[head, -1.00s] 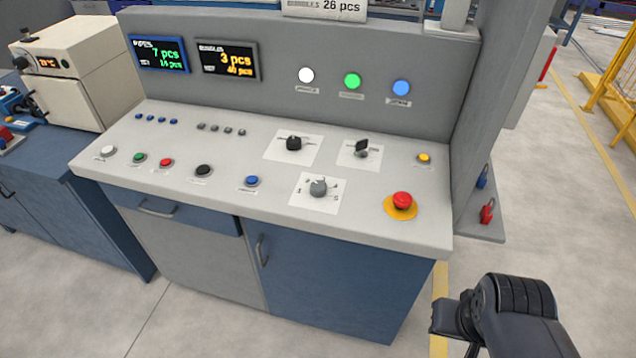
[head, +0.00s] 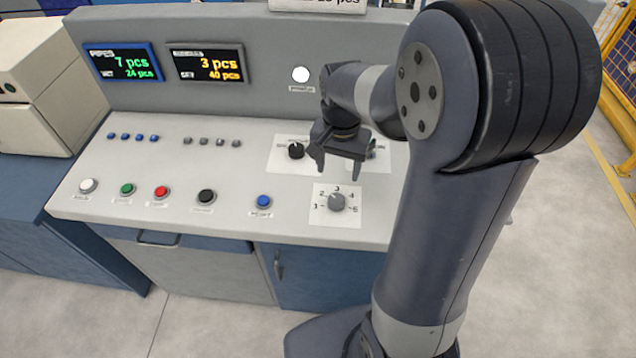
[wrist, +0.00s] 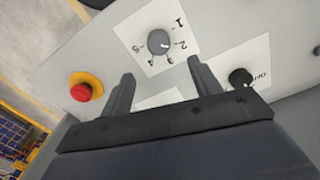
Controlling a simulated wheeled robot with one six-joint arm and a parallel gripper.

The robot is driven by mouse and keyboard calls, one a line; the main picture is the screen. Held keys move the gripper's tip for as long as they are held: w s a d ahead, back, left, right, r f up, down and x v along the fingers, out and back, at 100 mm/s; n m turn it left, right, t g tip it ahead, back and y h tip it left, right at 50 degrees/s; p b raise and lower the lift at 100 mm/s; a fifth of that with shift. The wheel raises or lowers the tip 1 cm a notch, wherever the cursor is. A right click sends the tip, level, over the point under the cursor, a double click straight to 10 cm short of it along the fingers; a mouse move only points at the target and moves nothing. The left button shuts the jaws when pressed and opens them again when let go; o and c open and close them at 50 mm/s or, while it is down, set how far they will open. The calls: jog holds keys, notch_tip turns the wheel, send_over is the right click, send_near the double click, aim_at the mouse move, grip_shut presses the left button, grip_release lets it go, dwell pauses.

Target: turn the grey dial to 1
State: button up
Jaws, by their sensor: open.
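The grey dial (head: 337,202) sits on a white plate numbered 1 to 5 near the front of the control panel. It also shows in the wrist view (wrist: 158,42), where its pale mark appears to point toward 2. My gripper (head: 338,167) is open and empty above the panel, just behind the dial in the head view, fingers pointing down. In the wrist view the fingertips (wrist: 161,70) are apart, with the dial beyond them and nothing between them. No contact with the dial shows.
A black knob (head: 296,150) stands left of my gripper; another is partly hidden behind it. A blue button (head: 263,201) is left of the dial. The red emergency button (wrist: 81,92) on its yellow base shows only in the wrist view. Several buttons line the panel's left side.

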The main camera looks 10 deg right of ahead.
aim_at(336, 199)
notch_tip(336, 199, down, 11)
jog(key=shift+s+r+p, duration=0.1)
jog(key=shift+r+p, duration=0.1)
jog(key=shift+p, duration=0.25)
jog(key=shift+d, duration=0.1)
jog(key=c, duration=1)
jog(key=n+b, duration=0.2)
jog(key=n, duration=0.2)
jog(key=shift+n, duration=0.3)
jog(key=n+b, duration=0.1)
jog(key=n, duration=0.4)
jog(key=shift+b, duration=0.3)
jog(key=shift+r+n, duration=0.1)
jog(key=shift+n, duration=0.2)
jog(key=o, duration=1)
